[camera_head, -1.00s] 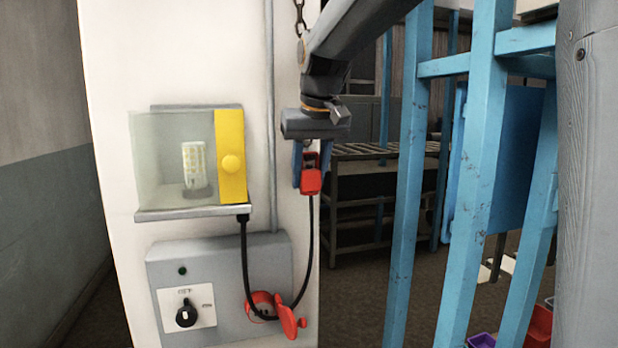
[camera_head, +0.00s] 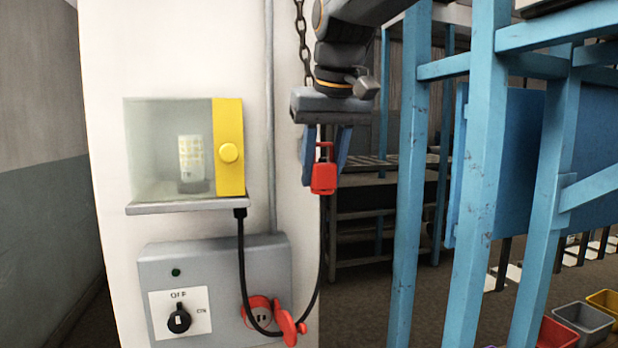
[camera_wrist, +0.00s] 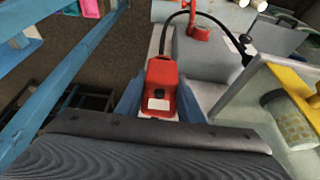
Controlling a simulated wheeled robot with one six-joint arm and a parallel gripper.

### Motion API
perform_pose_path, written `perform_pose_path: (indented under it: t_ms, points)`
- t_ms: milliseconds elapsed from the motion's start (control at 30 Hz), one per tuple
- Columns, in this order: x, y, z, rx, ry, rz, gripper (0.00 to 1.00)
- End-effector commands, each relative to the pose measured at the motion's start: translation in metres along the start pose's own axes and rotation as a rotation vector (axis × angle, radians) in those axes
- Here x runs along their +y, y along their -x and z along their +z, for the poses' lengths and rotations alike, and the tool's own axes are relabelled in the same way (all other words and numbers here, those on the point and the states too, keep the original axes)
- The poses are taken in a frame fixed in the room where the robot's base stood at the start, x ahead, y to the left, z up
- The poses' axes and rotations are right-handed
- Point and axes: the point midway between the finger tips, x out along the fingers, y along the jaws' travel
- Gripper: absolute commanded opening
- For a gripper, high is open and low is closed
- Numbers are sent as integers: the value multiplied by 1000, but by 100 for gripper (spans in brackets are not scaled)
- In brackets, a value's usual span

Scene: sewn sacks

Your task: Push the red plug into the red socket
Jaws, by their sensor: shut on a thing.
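The red plug (camera_head: 324,178) is between the blue fingers of my gripper (camera_head: 325,160), which is shut on it. It hangs in the air to the right of the white pillar, above socket height. A black cable runs from it down and left to the lamp housing. In the wrist view the plug (camera_wrist: 161,86) sits between the fingertips. The red socket (camera_head: 258,311) is on the grey switch box at lower left, with its red lid (camera_head: 287,327) swung open to the right. The cable passes in front of the socket. The socket also shows in the wrist view (camera_wrist: 199,32), small and partly unclear.
The grey switch box (camera_head: 215,262) has a rotary knob (camera_head: 179,318) marked OFF. Above it, a clear housing with a yellow side (camera_head: 229,125) holds a lamp. A blue rack (camera_head: 478,150) stands close on the right. A chain (camera_head: 303,40) hangs beside my arm.

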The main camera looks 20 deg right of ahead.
Motion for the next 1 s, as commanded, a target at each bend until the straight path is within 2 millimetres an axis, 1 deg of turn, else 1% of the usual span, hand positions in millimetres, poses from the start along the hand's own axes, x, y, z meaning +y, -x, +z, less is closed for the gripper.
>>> perform_pose_path:
  t_ms: [33,167,400,500,600,800,1000]
  points:
    - [0,8,-7,7,0,0,15]
    - [0,30,-16,6,0,0,15]
    - [0,77,-35,5,0,0,15]
    - [0,94,-42,5,0,0,15]
    - [0,107,-47,3,0,0,15]
    - [0,119,-51,2,0,0,15]
    - [0,121,-52,2,0,0,15]
